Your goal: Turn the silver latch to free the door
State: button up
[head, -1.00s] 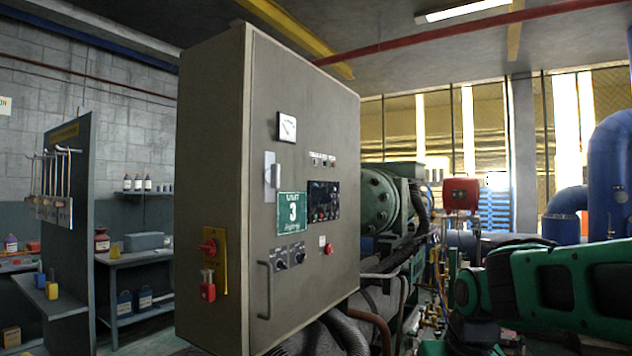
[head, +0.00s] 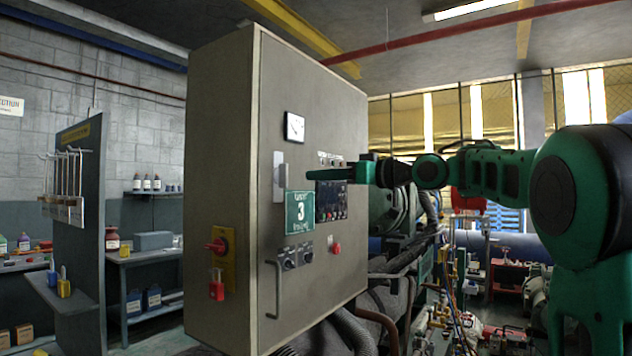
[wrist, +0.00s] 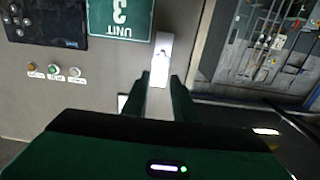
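The silver latch (head: 279,180) is an upright plate with a small knob on the grey cabinet door (head: 315,100), just above the green UNIT 3 sign (head: 299,212). My gripper (head: 310,174) reaches in from the right in front of the door, its tip a little right of the latch. In the wrist view, which shows the sign upside down, the latch (wrist: 161,60) lies ahead, between and beyond the fingertips. My gripper (wrist: 161,80) is open, its two green fingers apart with nothing between them. I see no contact with the latch. The door is shut.
The door carries a gauge (head: 294,127), a control panel (head: 331,200), knobs and a long handle (head: 273,290). A red switch (head: 216,246) with a red padlock (head: 216,287) is on the cabinet's left side. Pipes and machinery stand behind at right.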

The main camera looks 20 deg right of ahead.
jog(key=x, duration=0.8)
jog(key=shift+w+a, duration=0.15)
jog(key=shift+a, duration=0.1)
jog(key=shift+w+a, duration=0.15)
jog(key=shift+w, duration=0.1)
jog(key=shift+c, duration=0.9)
grip_shut()
jog(key=n, duration=0.4)
jog(key=shift+d+r+n, duration=0.15)
jog(key=shift+d+n, duration=0.05)
jog(key=shift+n, duration=0.1)
